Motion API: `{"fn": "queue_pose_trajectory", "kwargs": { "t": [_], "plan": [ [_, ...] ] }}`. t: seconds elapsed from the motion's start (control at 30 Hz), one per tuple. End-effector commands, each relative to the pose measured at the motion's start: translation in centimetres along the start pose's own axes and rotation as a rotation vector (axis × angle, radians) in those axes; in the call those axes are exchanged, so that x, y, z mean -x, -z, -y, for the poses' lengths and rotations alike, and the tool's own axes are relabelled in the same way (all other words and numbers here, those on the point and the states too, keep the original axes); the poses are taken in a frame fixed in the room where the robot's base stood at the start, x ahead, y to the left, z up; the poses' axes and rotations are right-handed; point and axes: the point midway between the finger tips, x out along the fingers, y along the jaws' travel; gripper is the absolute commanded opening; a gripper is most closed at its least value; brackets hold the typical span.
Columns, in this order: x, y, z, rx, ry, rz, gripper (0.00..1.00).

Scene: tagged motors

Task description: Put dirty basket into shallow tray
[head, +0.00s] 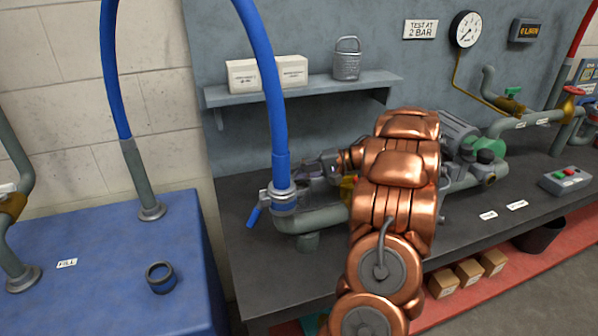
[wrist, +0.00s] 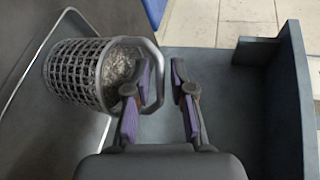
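A grey mesh basket (wrist: 75,72) with a raised loop handle shows at the left of the wrist view, with shiny grey matter inside its opening. My gripper (wrist: 160,75) is open, its purple-padded fingers apart and nothing seen clamped between them. Its left finger overlaps the handle in the picture; I cannot tell whether they touch. In the head view my gripper (head: 327,165) is partly hidden behind my copper arm, low over the bench by the pipe. Another mesh basket (head: 347,62) with its handle up stands on the shelf.
The shelf (head: 300,92) also holds white boxes (head: 265,73). A blue hose (head: 266,85) drops to a valve and pipe (head: 315,218) in front of the gripper. Pumps and pipes (head: 470,160) crowd the right of the bench. The bench front (head: 275,275) is bare.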

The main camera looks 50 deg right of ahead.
Motion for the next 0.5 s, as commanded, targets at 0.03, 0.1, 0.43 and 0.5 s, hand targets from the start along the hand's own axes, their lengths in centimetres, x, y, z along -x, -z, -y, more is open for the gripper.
{"fn": "queue_pose_trajectory", "kwargs": {
  "t": [0.03, 0.1, 0.43, 0.5],
  "plan": [
    [0.00, 0.00, -0.01, 0.000, 0.000, 0.000, 0.31],
    [0.00, 0.00, -0.01, 0.000, 0.000, 0.000, 0.32],
    [0.09, -0.01, 0.04, 0.001, 0.000, 0.000, 0.32],
    [0.92, 0.04, 0.08, 0.000, 0.000, -0.003, 0.32]
  ]
}}
